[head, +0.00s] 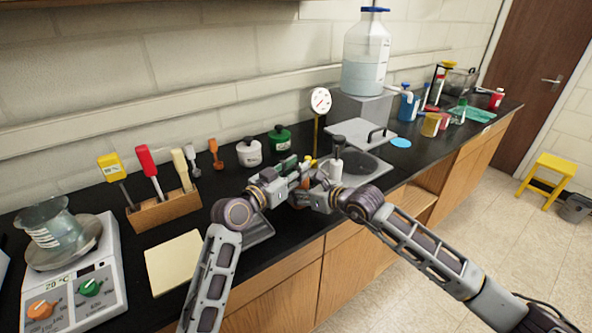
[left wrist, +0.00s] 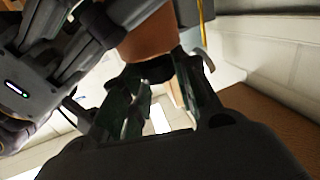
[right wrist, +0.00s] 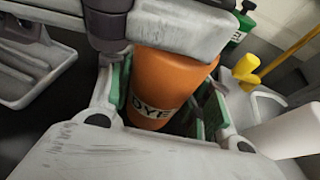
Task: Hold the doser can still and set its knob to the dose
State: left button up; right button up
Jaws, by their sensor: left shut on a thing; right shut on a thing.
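The doser can is an orange cylinder with a white DYE label (right wrist: 160,90) in the right wrist view. My right gripper (head: 314,196) is shut around its body; green pads flank it in that view. My left gripper (head: 288,178) is at the can's knob end, close against the right gripper. In the left wrist view the can (left wrist: 150,38) fills the top and its dark knob (left wrist: 155,72) lies between the left fingers. In the head view the grippers hide most of the can. The knob's dose marks cannot be read.
A white bottle with a dark top (head: 336,172) stands close beside my right gripper. A round gauge on a yellow post (head: 321,101), a white jar (head: 249,153) and a green jar (head: 279,139) are behind. A wooden tool block (head: 168,211) and scale (head: 75,280) are left.

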dwell(0.3)
pick_arm(q)
jog(key=o, duration=1)
jog(key=shift+a, duration=0.1)
jog(key=shift+v, duration=5.95)
pick_arm(e)
jog(key=o, duration=1.2)
jog(key=shift+s+d, duration=0.1)
jog(key=shift+d, duration=0.05)
jog(key=shift+v, duration=5.85)
